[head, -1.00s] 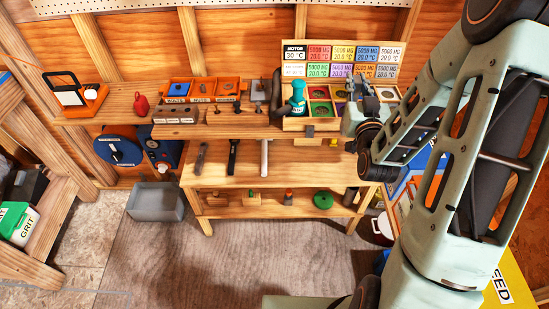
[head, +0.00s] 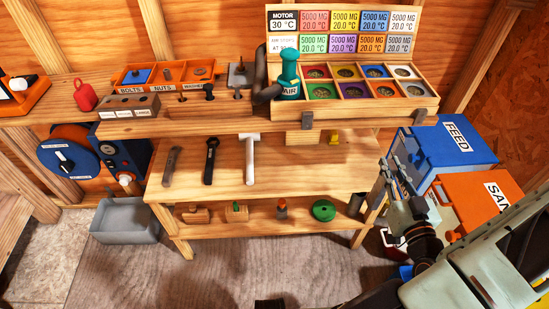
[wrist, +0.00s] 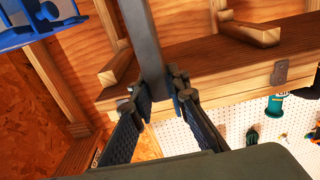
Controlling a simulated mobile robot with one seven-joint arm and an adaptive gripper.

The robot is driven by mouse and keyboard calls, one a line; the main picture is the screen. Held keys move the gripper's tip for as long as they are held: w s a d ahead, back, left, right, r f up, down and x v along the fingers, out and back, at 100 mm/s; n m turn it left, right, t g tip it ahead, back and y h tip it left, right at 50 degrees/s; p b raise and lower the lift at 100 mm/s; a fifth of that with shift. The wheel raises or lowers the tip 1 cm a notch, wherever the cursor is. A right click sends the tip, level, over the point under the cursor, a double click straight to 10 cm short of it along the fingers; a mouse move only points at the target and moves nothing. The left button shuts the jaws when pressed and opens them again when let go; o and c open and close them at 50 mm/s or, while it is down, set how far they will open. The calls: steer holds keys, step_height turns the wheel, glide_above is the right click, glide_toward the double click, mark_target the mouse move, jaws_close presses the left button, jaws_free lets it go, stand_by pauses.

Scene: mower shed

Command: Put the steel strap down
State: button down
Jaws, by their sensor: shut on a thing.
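The steel strap (wrist: 143,38) is a long, flat, dark grey bar in the wrist view. It runs up from between my fingers to the top edge of the picture. My gripper (wrist: 160,97) is shut on it, with one dark finger on each side. In the head view my gripper (head: 388,188) is at the right end of the wooden workbench (head: 300,180), in front of the blue feed bin. The strap cannot be clearly made out there, and its far end is out of the wrist view.
Blue (head: 440,160) and orange (head: 480,208) bins stand right.

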steer(key=shift+w+f+b, duration=0.15)
steer(key=shift+b, duration=0.15)
steer(key=w+f+b, duration=0.3)
steer(key=w+b, duration=0.1)
steer(key=w, duration=1.3)
steer(key=shift+w+a+f, duration=0.15)
steer(key=shift+w+a, duration=0.15)
steer(key=shift+f+b, duration=0.2)
steer(key=shift+b, duration=0.1)
steer(key=c, duration=1.9)
jaws_free()
steer(key=shift+r, duration=0.15)
